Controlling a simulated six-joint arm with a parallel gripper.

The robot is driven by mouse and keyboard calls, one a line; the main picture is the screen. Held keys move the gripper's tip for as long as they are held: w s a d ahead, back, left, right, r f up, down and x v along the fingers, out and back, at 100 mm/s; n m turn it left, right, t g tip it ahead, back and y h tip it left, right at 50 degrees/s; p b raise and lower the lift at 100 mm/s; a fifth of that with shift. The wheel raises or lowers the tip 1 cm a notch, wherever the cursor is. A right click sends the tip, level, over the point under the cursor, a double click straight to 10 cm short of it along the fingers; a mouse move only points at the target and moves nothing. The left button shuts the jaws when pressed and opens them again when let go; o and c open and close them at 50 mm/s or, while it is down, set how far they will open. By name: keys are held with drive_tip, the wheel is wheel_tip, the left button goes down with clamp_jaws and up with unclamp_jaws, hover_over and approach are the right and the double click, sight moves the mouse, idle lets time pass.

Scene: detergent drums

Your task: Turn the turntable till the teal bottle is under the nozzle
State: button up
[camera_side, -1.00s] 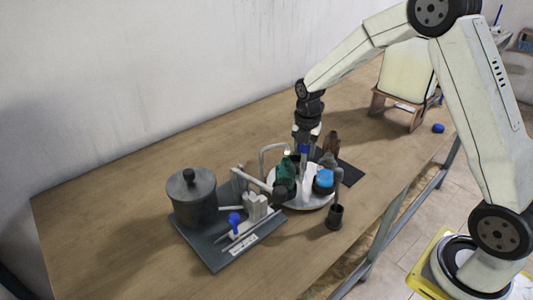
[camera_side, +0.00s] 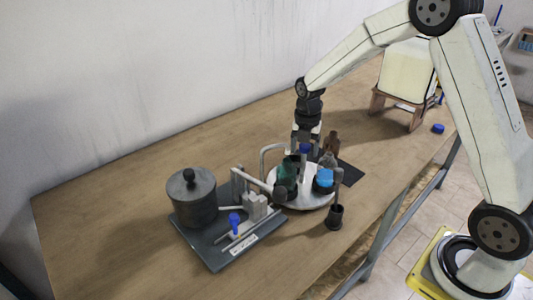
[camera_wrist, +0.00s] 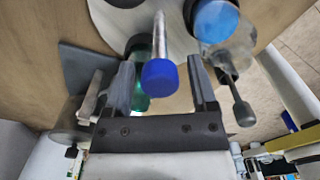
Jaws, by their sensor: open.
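The teal bottle (camera_side: 287,174) stands on the left part of the pale round turntable (camera_side: 304,203). A grey arm, apparently the nozzle (camera_side: 262,186), reaches from the left towards that bottle; I cannot tell whether its end is directly above it. A blue-topped upright post (camera_side: 304,149) stands near the turntable's middle. My gripper (camera_wrist: 162,85) is open, with the blue knob (camera_wrist: 160,76) between its spread fingers, apparently apart from both. The teal bottle is partly hidden behind the left finger in the wrist view (camera_wrist: 142,94).
A blue-lidded container (camera_side: 323,180), a clear bottle (camera_side: 327,159) and a brown bottle (camera_side: 332,142) stand close by on the right. A dark cup (camera_side: 335,216) with a rod stands in front. A grey lidded pot (camera_side: 191,203) is at left. The table's far left is clear.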

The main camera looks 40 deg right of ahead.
drive_tip(key=shift+r, duration=3.35)
drive_tip(key=s+a+f+m+t, duration=0.1)
drive_tip(key=s+a+f+m, duration=0.1)
drive_tip(key=s+m, duration=0.6)
drive_tip(key=s+a+f+m+t, duration=0.1)
drive_tip(key=s+a+f+m, duration=0.1)
drive_tip(key=s+a+m, duration=0.3)
drive_tip(key=s+m, duration=0.4)
drive_tip(key=m, duration=0.7)
drive_tip(key=shift+s+a+f+t, duration=0.15)
drive_tip(key=shift+s+a+t, duration=0.05)
drive_tip(key=shift+a+t, duration=0.1)
